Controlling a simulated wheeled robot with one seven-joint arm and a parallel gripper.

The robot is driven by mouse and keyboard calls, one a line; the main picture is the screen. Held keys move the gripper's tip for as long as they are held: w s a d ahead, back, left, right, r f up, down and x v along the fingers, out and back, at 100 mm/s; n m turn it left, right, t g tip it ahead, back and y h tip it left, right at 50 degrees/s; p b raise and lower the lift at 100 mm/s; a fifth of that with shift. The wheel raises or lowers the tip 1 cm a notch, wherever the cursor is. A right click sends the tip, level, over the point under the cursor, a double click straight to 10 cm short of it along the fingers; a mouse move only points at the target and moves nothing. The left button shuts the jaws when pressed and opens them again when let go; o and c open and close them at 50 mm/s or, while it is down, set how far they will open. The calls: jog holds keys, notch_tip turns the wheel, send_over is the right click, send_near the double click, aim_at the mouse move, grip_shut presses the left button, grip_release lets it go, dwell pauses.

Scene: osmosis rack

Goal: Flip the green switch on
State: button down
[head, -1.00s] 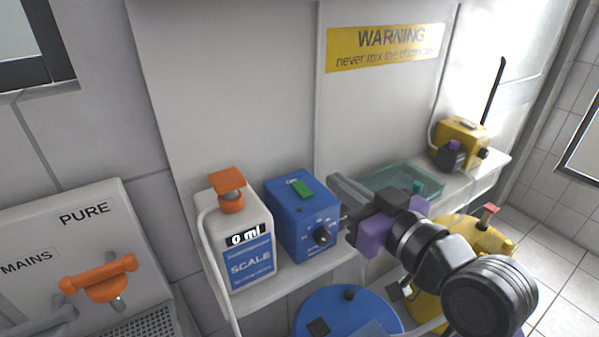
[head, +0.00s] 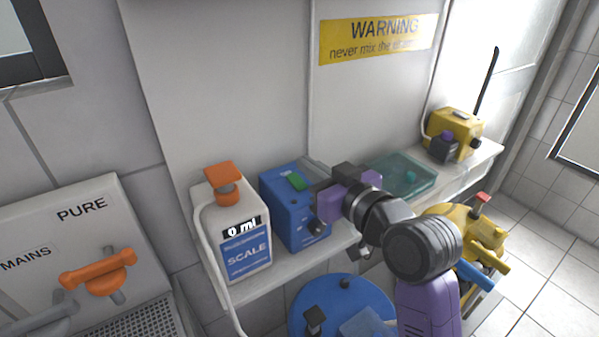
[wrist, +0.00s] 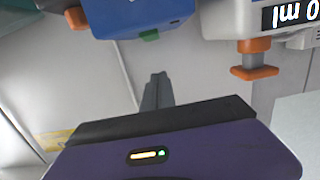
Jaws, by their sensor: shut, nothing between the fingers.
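The green switch (head: 296,181) sits on top of the blue box (head: 283,212), which stands on the shelf and has a dark knob on its front. My gripper (head: 312,166) is shut and empty, at the box's upper right, with its fingers close to the switch. I cannot tell whether they touch the box. In the wrist view the scene appears upside down: the green switch (wrist: 149,35) hangs below the blue box (wrist: 135,12), and my shut fingers (wrist: 156,80) point toward it with a visible gap in the picture. The switch's on or off position is unclear.
A white scale bottle (head: 232,232) with an orange top stands close left of the blue box. A teal tray (head: 405,176) and a yellow box (head: 455,133) are farther right on the shelf. A blue round container (head: 335,300) and a yellow one (head: 465,232) are below.

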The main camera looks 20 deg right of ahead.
aim_at(299, 184)
jog(key=x, duration=0.3)
jog(key=shift+f, duration=0.2)
notch_tip(299, 184, down, 2)
jog(key=shift+w+f, duration=0.1)
jog(key=shift+f, duration=0.1)
jog(key=shift+w+f+p, duration=0.1)
jog(key=shift+f+p, duration=0.2)
jog(key=shift+f, duration=0.3)
